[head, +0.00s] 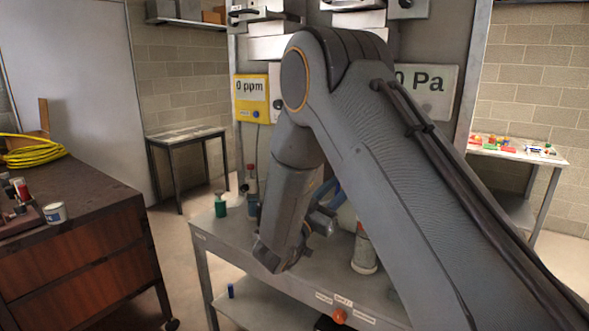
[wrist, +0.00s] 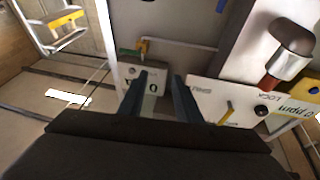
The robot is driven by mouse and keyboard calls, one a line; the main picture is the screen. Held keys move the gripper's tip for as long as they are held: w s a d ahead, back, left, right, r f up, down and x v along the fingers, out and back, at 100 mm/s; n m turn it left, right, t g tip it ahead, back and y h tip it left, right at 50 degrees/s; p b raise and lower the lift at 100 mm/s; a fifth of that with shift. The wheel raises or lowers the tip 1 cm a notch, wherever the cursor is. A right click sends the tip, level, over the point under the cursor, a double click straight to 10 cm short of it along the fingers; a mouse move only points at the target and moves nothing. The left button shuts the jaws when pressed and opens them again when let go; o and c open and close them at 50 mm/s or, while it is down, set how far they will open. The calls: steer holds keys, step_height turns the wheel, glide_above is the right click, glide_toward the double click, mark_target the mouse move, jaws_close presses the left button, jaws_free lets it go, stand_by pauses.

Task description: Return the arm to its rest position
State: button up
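My arm (head: 390,170) rises from the lower right of the head view to a bent elbow in front of the grey panel. Its forearm (head: 293,190) then hangs down over the grey bench. The fingers of my gripper are not clearly visible in the head view, hidden around the arm's lower end. In the wrist view my gripper (wrist: 159,80) shows two dark fingers standing apart. Nothing is held between them. A light box marked with a 0 lies beyond them, and the panel appears turned over in this view.
A yellow "0 ppm" meter (head: 251,98) and a "0 Pa" display (head: 427,92) are on the panel. A green bottle (head: 220,205) and a white cylinder (head: 363,252) stand on the bench (head: 215,240) near my arm. A wooden cabinet (head: 75,235) is at left; open floor lies between.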

steer(key=w+d+f+n+y+b, duration=0.25)
steer(key=w+f+n+y, duration=0.2)
steer(key=f+y, duration=0.35)
steer(key=s+a+f+n+g+y+b, duration=0.1)
steer(key=s+f+n+g+y+b, duration=0.1)
steer(key=s+f+g+y+b, duration=0.25)
steer(key=s+d+f+n+g+y+b, duration=0.1)
steer(key=s+d+f+g, duration=0.1)
steer(key=s, duration=0.8)
steer(key=s+d+f+n+g, duration=0.1)
steer(key=s+d+f+g, duration=0.1)
steer(key=s+f+g, duration=0.3)
steer(key=s+d+f+n+g+y+b, duration=0.1)
steer(key=s+d+f+g, duration=0.1)
steer(key=s, duration=1.2)
step_height(320, 180, down, 2)
steer(key=shift+s+f+g+y+b, duration=0.1)
steer(key=shift+s+g+y+b, duration=0.25)
steer(key=shift+g, duration=0.5)
